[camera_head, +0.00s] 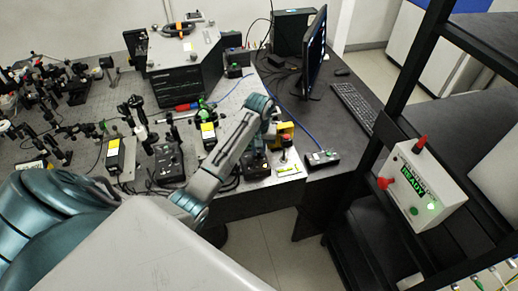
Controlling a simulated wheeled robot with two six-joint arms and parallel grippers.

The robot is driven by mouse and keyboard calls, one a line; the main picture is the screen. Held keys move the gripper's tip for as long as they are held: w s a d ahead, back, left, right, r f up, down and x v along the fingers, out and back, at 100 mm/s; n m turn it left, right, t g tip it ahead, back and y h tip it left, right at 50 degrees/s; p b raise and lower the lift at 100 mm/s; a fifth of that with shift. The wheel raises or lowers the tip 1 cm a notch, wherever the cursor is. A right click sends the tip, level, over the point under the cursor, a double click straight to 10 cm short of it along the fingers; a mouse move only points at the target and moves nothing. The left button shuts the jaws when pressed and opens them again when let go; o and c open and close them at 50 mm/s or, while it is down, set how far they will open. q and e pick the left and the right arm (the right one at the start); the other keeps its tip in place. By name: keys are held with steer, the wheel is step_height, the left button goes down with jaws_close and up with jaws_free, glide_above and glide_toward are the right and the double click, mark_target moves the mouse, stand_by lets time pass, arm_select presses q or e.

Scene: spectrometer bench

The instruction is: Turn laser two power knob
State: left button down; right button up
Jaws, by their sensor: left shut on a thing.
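My left arm reaches in from the left, and its wrist bends down over the front right part of the optical bench. My left gripper (257,150) points down at a small dark control box (257,168) near the bench's front edge. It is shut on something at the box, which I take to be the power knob. The knob itself is hidden by the gripper, and I cannot read a label. Another dark control box (168,163) with small knobs stands further left. My right gripper is not in view.
A yellow and red emergency-stop-like button (285,141) stands close right of the gripper. A small black box with coloured buttons (322,158), a monitor (314,50) and a keyboard (355,105) lie further right. A white READY box (424,186) hangs on a black rack. Optics crowd the left.

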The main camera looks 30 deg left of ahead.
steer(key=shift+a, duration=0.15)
arm_select(q)
steer(key=shift+m, duration=3.8)
steer(key=shift+r, duration=0.1)
steer(key=c, duration=1.3)
jaws_free()
steer(key=shift+w, duration=0.1)
steer(key=shift+c, duration=0.2)
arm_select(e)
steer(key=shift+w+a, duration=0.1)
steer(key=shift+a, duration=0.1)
